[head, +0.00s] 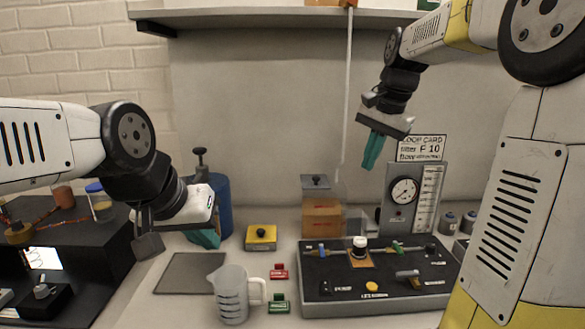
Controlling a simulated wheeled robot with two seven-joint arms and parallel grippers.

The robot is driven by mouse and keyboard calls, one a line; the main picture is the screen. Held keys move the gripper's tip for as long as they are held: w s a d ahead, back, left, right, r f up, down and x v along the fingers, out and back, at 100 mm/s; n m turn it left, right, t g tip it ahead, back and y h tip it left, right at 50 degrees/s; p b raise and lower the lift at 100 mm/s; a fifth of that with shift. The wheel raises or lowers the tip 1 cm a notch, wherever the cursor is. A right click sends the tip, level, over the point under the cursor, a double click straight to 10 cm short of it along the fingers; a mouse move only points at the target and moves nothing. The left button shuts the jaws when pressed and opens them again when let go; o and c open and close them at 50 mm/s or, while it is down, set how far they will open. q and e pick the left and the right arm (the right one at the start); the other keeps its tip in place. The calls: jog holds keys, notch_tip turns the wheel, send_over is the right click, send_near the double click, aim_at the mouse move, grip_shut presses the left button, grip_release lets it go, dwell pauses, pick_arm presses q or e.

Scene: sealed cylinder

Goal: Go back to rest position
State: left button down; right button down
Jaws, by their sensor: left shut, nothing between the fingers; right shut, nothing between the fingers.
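My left gripper (204,239) comes in from the left and hangs over the bench, above the grey mat's back edge. Its teal fingers are shut and hold nothing. My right gripper (372,152) is raised in front of the back wall, above the control panel and left of the gauge. Its teal fingers point down, shut and empty. Neither gripper visibly holds any object.
A black control panel (336,285) with knobs and valves stands at the right. Behind it is a gauge stand (397,207). A clear measuring jug (231,296), a yellow button box (261,238), a blue cylinder (223,203) and a grey mat (188,273) are on the bench. A shelf (270,14) hangs above.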

jog(key=s+a+f+n+t, duration=0.1)
jog(key=s+a+f+n, duration=0.1)
jog(key=s, duration=0.8)
jog(key=s+a+f+n+t, duration=0.2)
jog(key=s+f+n, duration=0.3)
jog(key=s, duration=0.6)
jog(key=shift+n+t, duration=0.3)
jog(key=shift+n, duration=0.4)
